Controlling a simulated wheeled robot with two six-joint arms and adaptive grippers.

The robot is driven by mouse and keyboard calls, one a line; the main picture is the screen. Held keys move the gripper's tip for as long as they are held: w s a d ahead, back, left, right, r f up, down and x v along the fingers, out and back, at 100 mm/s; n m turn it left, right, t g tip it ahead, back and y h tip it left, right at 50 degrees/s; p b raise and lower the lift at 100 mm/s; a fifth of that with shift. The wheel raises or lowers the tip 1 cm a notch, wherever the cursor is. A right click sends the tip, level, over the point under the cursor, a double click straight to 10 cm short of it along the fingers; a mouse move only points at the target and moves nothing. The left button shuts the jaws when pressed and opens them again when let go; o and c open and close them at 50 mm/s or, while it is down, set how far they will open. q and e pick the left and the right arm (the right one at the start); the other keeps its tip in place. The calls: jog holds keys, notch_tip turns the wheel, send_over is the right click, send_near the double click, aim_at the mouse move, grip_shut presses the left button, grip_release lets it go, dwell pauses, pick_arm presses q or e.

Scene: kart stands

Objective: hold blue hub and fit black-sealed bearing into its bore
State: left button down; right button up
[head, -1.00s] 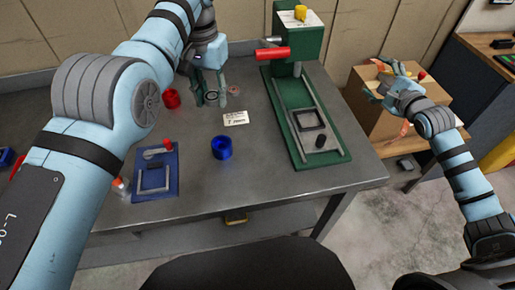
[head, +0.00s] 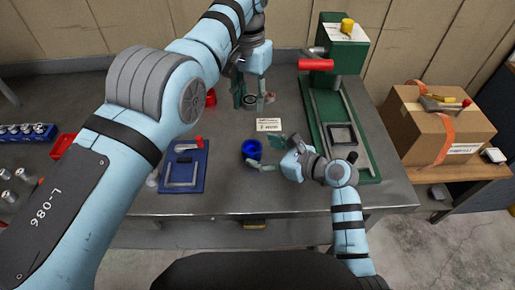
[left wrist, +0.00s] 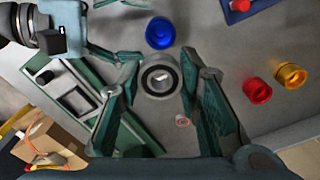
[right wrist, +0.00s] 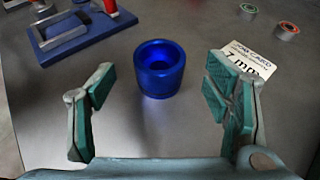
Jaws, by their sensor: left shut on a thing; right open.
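The blue hub (head: 252,149) stands on the grey table with its bore facing up; it also shows in the right wrist view (right wrist: 160,70) and left wrist view (left wrist: 160,33). My left gripper (head: 249,103) is shut on the black-sealed bearing, a metal ring with a dark seal (left wrist: 160,79), behind the hub in the head view. My right gripper (head: 274,152) is open and empty, just right of the hub. In the right wrist view the hub lies ahead between its spread fingers, apart from both.
A white card (head: 268,125) lies behind the hub. Red-sealed (right wrist: 287,30) and green-ringed (right wrist: 245,11) bearings lie beyond it. A blue fixture (head: 184,168) is left, a green press (head: 337,70) right. Red (left wrist: 257,90) and yellow (left wrist: 290,75) hubs stand near the left gripper.

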aim_at(252, 148)
jog(key=x, duration=0.4)
jog(key=shift+w+a+f, duration=0.1)
jog(key=shift+w+a, duration=0.05)
jog(key=shift+a, duration=0.1)
jog(key=shift+d, duration=0.1)
jog(key=c, duration=1.6)
jog(key=shift+o, duration=0.2)
